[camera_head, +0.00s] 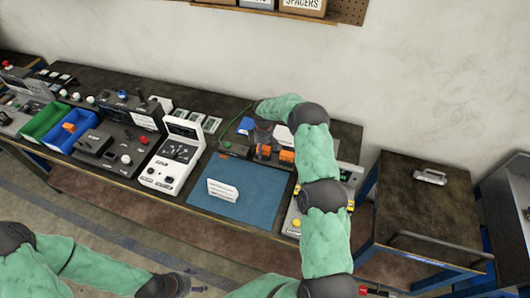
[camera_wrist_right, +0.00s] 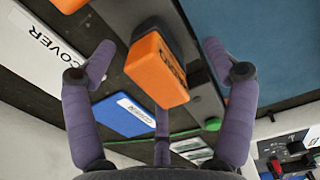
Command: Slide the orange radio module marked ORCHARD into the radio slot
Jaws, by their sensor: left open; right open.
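An orange module (camera_wrist_right: 157,70) with dark, partly readable lettering stands between the spread fingers of my right gripper (camera_wrist_right: 158,52) in the right wrist view. Gaps show on both sides, so the fingers are open around it, not gripping. In the head view this gripper (camera_head: 263,136) is low over the back of the bench, by an orange block (camera_head: 264,151); another orange block (camera_head: 287,156) is just right of it. My left gripper (camera_head: 192,283) is open and empty at the bottom, away from the bench. I cannot make out the radio slot for certain.
A blue mat (camera_head: 255,200) with a white sign (camera_head: 222,190) lies in front. A white device (camera_head: 172,157) stands left of it. Green (camera_head: 42,122) and blue (camera_head: 65,140) bins are further left. A white COVER panel (camera_wrist_right: 38,45) and blue labelled piece (camera_wrist_right: 124,115) lie near my right gripper.

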